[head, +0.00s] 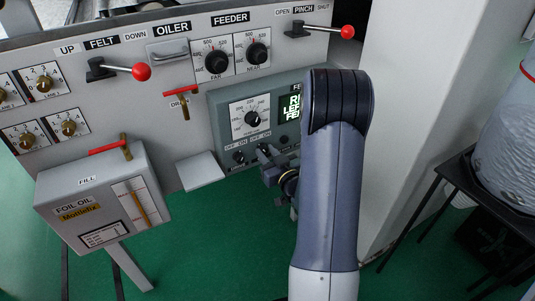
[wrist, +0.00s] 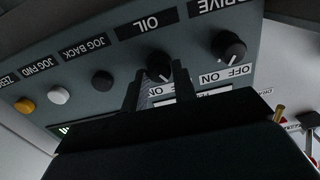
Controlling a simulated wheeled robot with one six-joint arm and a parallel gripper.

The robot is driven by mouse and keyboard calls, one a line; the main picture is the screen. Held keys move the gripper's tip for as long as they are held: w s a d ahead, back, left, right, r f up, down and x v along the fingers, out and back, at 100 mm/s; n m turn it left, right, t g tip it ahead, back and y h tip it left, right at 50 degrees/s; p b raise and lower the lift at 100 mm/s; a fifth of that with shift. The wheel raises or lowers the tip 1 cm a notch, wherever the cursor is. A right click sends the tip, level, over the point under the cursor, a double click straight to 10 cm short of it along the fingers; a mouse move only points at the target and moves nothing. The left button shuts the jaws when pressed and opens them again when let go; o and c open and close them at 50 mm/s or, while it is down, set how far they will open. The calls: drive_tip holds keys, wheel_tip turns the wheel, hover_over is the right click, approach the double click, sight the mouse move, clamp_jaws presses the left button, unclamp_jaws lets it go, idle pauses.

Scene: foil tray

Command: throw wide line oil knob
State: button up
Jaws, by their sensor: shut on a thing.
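The oil knob (wrist: 159,66) is a round black knob beneath the OIL label in the wrist view, where the lettering appears upside down. My gripper (wrist: 158,80) has one finger on each side of the knob and is shut on it. The ON mark shows between the fingers; the OFF mark for this knob is hidden. I cannot tell for certain which way the knob points. In the head view my gripper (head: 267,155) is at the lower row of the grey-green feeder panel (head: 222,115), and my arm hides the panel's right part.
The drive knob (wrist: 229,46) is close beside the oil knob. A black button (wrist: 102,81), a white button (wrist: 59,95) and a yellow button (wrist: 25,105) line the other side. A small shelf (head: 201,171) and the foil oil box (head: 103,196) stand left of my gripper.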

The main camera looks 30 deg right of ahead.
drive_tip(key=m+b, duration=0.1)
drive_tip(key=m, duration=0.5)
drive_tip(key=shift+d, duration=0.1)
drive_tip(key=m, duration=0.5)
drive_tip(key=shift+m, duration=0.3)
drive_tip(key=shift+f, duration=0.1)
idle(0.4)
drive_tip(key=o, duration=1)
drive_tip(key=shift+c, duration=0.2)
drive_tip(key=s+p, duration=0.1)
drive_tip(key=s, duration=0.9)
drive_tip(key=shift+s+d, duration=0.25)
drive_tip(key=shift+s, duration=0.15)
